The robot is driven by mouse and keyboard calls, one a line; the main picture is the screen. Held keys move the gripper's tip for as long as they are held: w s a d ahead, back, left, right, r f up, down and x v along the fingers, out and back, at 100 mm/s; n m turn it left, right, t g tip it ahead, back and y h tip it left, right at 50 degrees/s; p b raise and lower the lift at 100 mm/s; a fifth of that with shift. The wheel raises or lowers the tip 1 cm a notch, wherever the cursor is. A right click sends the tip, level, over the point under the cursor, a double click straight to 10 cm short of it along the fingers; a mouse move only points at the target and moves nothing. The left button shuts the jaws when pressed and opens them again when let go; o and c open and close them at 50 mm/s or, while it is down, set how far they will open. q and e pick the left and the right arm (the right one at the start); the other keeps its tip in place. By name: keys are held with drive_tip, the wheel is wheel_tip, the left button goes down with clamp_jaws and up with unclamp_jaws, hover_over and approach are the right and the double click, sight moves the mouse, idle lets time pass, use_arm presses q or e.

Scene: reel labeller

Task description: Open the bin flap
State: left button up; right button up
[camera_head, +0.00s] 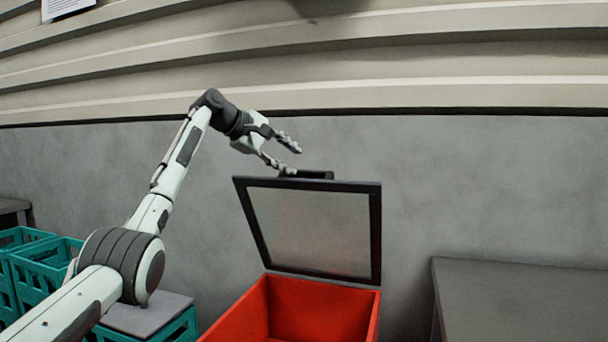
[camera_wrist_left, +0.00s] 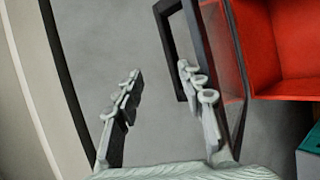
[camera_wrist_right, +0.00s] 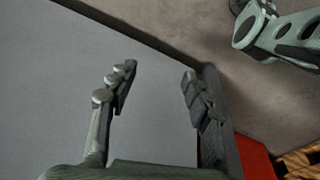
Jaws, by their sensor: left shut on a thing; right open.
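The bin flap (camera_head: 311,276) is a dark-framed panel with a grey middle. It stands raised, nearly upright, at the back edge of the open red bin (camera_head: 308,306). A dark handle (camera_head: 312,175) is on its top edge. My left gripper (camera_head: 294,158) is at the handle, its lower finger against it; the fingers stand apart. In the left wrist view the dark handle loop (camera_wrist_left: 165,10) is beside one finger of my left gripper (camera_wrist_left: 158,78). My right gripper (camera_wrist_right: 156,82) is open and empty; it shows only in the right wrist view.
Teal crates (camera_head: 38,262) stand at the left, by my left arm. A dark grey table (camera_head: 520,305) stands at the right. A grey wall (camera_head: 440,190) is behind the bin. Free floor is not clearly visible in the head view.

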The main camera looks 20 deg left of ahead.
use_arm(q)
drive_tip(key=v, duration=0.7)
drive_tip(key=shift+s+g, duration=0.3)
drive_tip(key=shift+s, duration=0.35)
use_arm(e)
drive_tip(key=shift+a+r, duration=0.1)
drive_tip(key=shift+r, duration=0.1)
use_arm(q)
drive_tip(key=shift+f, duration=0.1)
drive_tip(key=shift+d, duration=0.1)
